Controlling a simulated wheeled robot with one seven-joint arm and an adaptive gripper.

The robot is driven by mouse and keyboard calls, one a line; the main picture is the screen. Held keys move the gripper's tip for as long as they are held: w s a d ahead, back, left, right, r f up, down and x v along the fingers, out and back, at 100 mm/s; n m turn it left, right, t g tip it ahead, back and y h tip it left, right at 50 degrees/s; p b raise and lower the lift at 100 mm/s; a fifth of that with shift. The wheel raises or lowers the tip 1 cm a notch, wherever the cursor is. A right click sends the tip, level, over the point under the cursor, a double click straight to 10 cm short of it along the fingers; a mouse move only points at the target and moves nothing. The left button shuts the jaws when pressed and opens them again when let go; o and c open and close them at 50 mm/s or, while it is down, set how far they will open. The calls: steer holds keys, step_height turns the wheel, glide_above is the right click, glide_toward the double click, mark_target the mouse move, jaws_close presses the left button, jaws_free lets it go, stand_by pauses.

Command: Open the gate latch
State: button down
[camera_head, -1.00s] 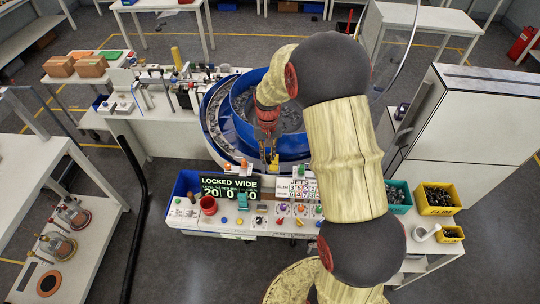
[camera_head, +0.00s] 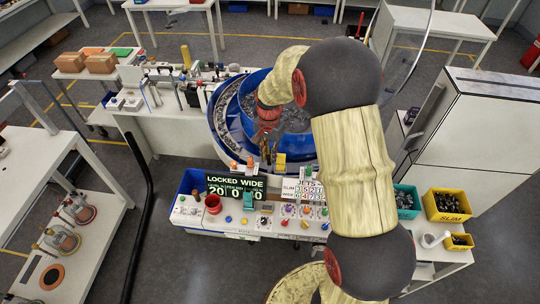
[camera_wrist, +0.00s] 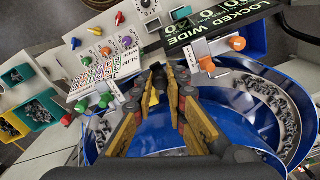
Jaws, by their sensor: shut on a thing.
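My gripper (camera_head: 268,150) reaches down at the front rim of the blue bowl (camera_head: 245,103), behind the sign. In the wrist view my gripper (camera_wrist: 163,82) has its fingers closed around a small dark part with yellow beside it, which I take to be the gate latch (camera_wrist: 153,97). The fingers hide most of this part, so its exact angle cannot be told. In the head view a yellow block (camera_head: 280,161) stands just right of the fingertips; whether it belongs to the latch is unclear. The sign (camera_head: 236,187) reads "LOCKED WIDE".
A control panel (camera_head: 262,222) with coloured knobs lies in front of the bowl. Orange knobs (camera_wrist: 207,64) and green knobs (camera_wrist: 106,100) sit close to the fingers. Teal (camera_head: 407,212) and yellow (camera_head: 447,217) bins are at the right.

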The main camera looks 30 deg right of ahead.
mark_target(269, 156)
stand_by(0.3)
steer(key=c, duration=1.8)
jaws_free()
steer(key=shift+o, duration=0.2)
steer(key=shift+r, duration=0.1)
step_height(269, 156, up, 12)
